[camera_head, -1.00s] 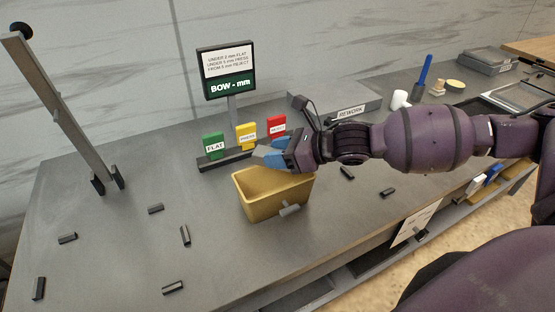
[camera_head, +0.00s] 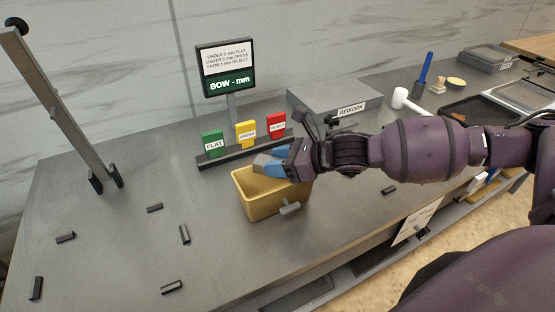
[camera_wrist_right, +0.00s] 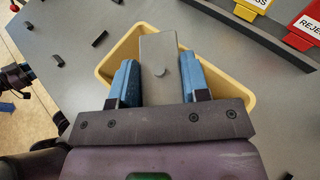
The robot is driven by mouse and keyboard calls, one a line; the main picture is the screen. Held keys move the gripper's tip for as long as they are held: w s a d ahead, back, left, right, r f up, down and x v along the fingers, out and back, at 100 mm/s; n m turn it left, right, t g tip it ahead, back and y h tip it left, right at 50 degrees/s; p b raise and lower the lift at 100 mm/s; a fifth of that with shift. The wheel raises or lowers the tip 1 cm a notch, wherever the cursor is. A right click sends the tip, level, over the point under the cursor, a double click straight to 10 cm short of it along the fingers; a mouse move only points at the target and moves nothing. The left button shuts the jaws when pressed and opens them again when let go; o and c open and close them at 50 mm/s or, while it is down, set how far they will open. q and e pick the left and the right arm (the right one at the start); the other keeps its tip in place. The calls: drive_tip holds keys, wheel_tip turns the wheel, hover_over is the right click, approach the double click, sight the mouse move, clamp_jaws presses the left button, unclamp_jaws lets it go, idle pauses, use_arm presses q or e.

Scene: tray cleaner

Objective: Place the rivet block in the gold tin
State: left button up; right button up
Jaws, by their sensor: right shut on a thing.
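The gold tin (camera_head: 262,205) stands on the grey bench, with a grey tab on its near side. My right gripper (camera_head: 270,164) is over the tin's opening. In the right wrist view it is shut on the rivet block (camera_wrist_right: 158,50), a flat grey block with a round rivet, held between its blue fingers (camera_wrist_right: 161,84). The block overlaps the tin (camera_wrist_right: 110,66) in that view; its exact height above the tin floor is unclear. My left gripper (camera_wrist_right: 16,88) shows only small at the left edge of the wrist view; its fingers are hard to make out.
Green, yellow and red markers (camera_head: 245,133) stand in a rack behind the tin, below a BOW-mm sign (camera_head: 228,70). A grey REWORK tray (camera_head: 335,97) is behind right. A tall post (camera_head: 62,110) stands at left. Several small dark pieces (camera_head: 184,234) lie on the bench.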

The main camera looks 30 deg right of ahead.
drive_tip(key=o, duration=1)
drive_tip(key=shift+r, duration=0.1)
drive_tip(key=shift+r+p, duration=0.3)
drive_tip(key=shift+r, duration=0.35)
drive_tip(key=p+v, duration=0.2)
drive_tip(key=v, duration=1)
drive_tip(key=shift+f, duration=0.1)
